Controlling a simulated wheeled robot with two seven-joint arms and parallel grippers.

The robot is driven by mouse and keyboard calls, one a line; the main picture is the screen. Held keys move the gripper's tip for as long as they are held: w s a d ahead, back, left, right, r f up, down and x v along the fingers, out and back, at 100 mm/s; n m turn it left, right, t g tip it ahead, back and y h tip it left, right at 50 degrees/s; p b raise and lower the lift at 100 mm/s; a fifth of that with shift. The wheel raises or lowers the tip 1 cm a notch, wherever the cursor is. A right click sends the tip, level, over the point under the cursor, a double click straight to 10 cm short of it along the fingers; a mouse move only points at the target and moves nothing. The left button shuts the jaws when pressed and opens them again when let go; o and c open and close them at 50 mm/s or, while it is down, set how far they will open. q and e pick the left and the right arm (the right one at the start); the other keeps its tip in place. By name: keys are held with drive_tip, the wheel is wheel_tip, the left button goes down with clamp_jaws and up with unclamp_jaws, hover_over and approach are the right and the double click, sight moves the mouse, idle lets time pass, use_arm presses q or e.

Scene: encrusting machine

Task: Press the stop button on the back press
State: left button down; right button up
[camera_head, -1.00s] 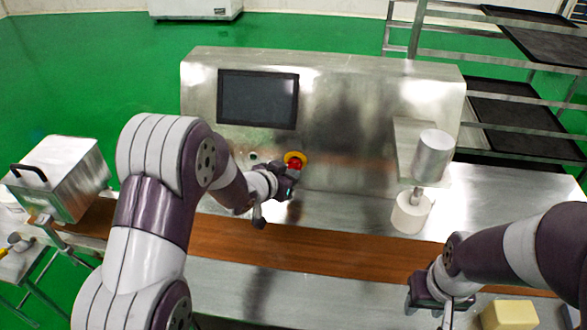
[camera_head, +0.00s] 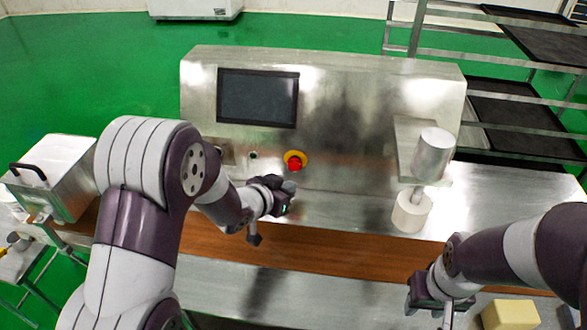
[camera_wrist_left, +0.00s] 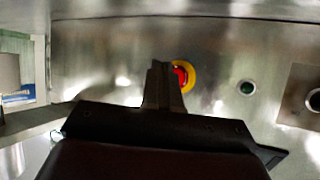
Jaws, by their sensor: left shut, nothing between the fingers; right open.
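The red stop button (camera_head: 295,163) with its yellow ring sits on the front face of the metal press (camera_head: 350,105), below the dark screen (camera_head: 258,97). My left gripper (camera_head: 287,190) is shut and empty, a little below and in front of the button. In the left wrist view the shut fingers (camera_wrist_left: 163,75) partly cover the red button (camera_wrist_left: 181,76), and its yellow ring shows to the right. The fingers look apart from the button in the head view. My right gripper (camera_head: 443,306) is open at the lower right, by a yellowish block (camera_head: 509,315).
A small green button (camera_head: 253,155) is left of the stop button; it also shows in the left wrist view (camera_wrist_left: 247,88). A white and metal cylinder unit (camera_head: 411,211) stands at right. A brown belt (camera_head: 330,246) runs across the front. A lidded metal box (camera_head: 62,175) is at left.

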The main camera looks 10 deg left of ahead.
drive_tip(key=shift+f, duration=0.1)
use_arm(q)
drive_tip(key=shift+s, duration=1.1)
